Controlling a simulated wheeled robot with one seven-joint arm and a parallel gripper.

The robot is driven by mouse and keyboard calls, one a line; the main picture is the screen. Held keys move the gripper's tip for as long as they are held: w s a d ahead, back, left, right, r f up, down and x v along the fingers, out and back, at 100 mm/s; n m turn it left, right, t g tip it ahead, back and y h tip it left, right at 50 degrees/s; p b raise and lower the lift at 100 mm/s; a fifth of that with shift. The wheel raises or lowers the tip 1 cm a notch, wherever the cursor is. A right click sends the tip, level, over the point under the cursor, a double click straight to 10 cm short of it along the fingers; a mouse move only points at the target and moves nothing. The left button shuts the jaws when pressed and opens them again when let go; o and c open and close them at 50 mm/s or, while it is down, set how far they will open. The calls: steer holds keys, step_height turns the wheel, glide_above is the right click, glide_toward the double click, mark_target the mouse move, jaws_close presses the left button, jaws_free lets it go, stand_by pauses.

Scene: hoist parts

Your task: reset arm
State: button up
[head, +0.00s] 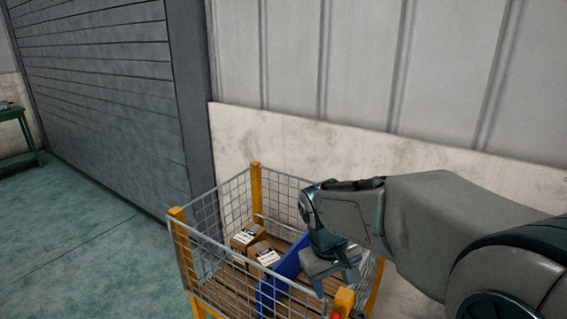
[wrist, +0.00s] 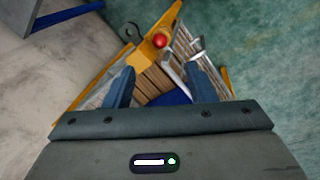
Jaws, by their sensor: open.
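My gripper (head: 335,275) hangs at the end of my arm over the right side of a wire-mesh crate with yellow posts (head: 256,195). In the wrist view my gripper (wrist: 160,88) points down at the crate, with its two fingers spread and nothing between them. A blue panel or bin (head: 283,268) stands inside the crate beside the gripper and is partly hidden by it. Two small brown boxes with white labels, one behind (head: 245,238) and one in front (head: 265,257), lie on the crate's slatted wooden floor, left of the blue part.
A red ball-shaped part (wrist: 160,41) and a dark hook-like part (wrist: 131,33) show at the crate's edge. A wall panel (head: 300,150) rises close behind the crate. A green table (head: 18,115) stands far left. The green floor (head: 80,240) at left is clear.

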steer(key=s+d+m+t+y, duration=0.2)
steer(key=s+m, duration=0.2)
steer(key=s, duration=0.7)
steer(key=shift+s+d+r, duration=0.25)
steer(key=shift+s+d, duration=0.05)
steer(key=shift+s, duration=0.1)
stand_by(1.2)
